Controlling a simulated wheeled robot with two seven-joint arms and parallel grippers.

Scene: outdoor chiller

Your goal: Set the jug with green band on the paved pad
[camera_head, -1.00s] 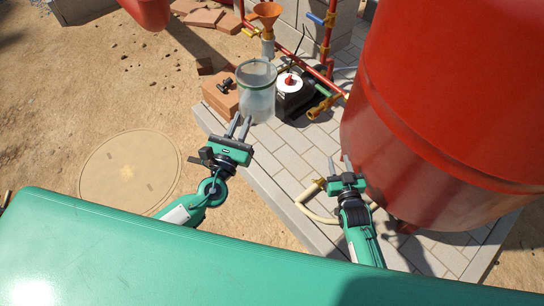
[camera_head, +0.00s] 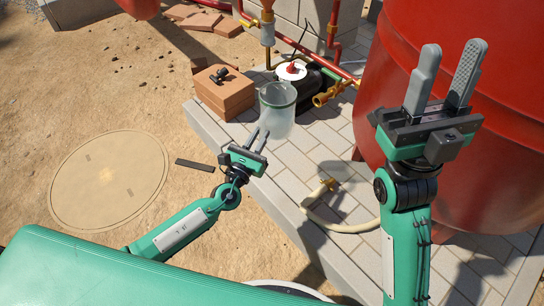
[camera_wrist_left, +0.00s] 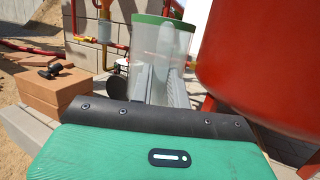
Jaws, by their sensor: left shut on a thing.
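The jug with green band (camera_head: 277,112) is clear with a green ring near its top. It is upright over the paved pad (camera_head: 325,140), near the pad's left part. My left gripper (camera_head: 260,136) is shut on the jug from the near side. In the left wrist view the jug (camera_wrist_left: 160,40) stands in front of the fingers, its lower part hidden by the gripper. I cannot tell whether its base touches the paving. My right gripper (camera_head: 453,75) is open and empty, raised in front of the red tank.
Terracotta blocks (camera_head: 224,96) with a small black fitting stand left of the jug. A black pump (camera_head: 312,88) with a white-and-red top and brass valve (camera_head: 333,92) is behind. A big red tank (camera_head: 460,190) fills the right. A hose (camera_head: 335,222) lies on the paving.

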